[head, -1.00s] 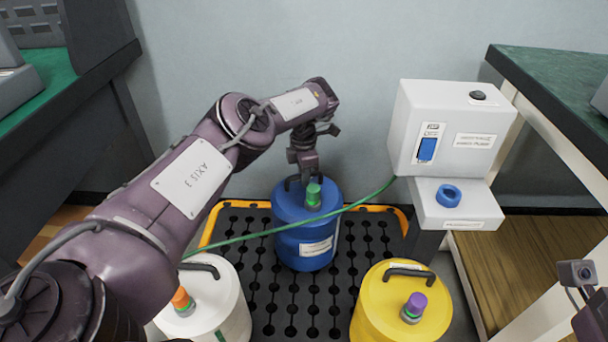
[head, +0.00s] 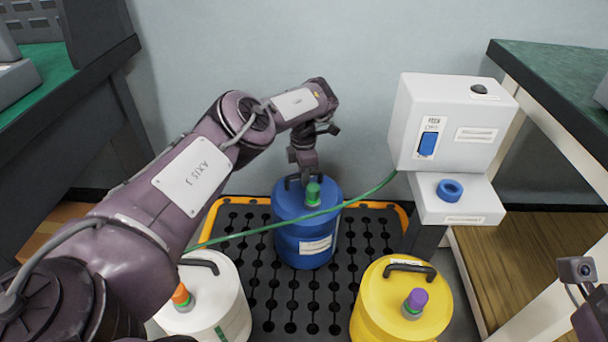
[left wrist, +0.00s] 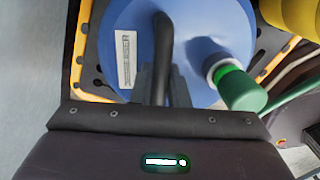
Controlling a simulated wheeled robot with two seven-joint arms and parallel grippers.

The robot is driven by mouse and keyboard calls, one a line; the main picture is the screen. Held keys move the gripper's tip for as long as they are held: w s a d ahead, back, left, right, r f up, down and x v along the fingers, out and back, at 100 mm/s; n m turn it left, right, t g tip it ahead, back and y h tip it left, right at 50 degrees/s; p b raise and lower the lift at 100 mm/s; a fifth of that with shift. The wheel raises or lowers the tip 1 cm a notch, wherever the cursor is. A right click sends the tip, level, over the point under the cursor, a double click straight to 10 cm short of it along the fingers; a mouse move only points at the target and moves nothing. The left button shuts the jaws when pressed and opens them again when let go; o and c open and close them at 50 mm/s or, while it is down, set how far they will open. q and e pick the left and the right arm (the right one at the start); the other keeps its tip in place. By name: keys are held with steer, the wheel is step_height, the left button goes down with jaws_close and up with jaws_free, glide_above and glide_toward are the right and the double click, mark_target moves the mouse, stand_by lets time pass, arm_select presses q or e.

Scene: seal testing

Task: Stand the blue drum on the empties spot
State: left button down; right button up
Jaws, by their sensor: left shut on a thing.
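The blue drum (head: 303,240) looks upright at the back middle of the black slotted tray (head: 262,305). It has a green cap (head: 313,192), a pale label and a dark top handle. My left gripper (head: 301,178) reaches down from above and is shut on that handle. In the left wrist view, my left gripper (left wrist: 163,88) has its fingers on both sides of the handle (left wrist: 163,45), with the blue drum's top (left wrist: 205,28) beneath. I cannot tell whether the drum's base touches the tray. No marked empties spot can be made out.
A white drum (head: 225,300) and a yellow drum (head: 385,310) stand at the front of the tray. A green hose (head: 345,205) crosses in front of the blue drum from the white box (head: 450,120). Green-topped benches flank the area.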

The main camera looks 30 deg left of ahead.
arm_select(q)
steer(key=shift+f, duration=0.45)
steer(key=c, duration=1.3)
jaws_free()
steer(key=shift+f+b, duration=0.1)
steer(key=shift+b, duration=0.2)
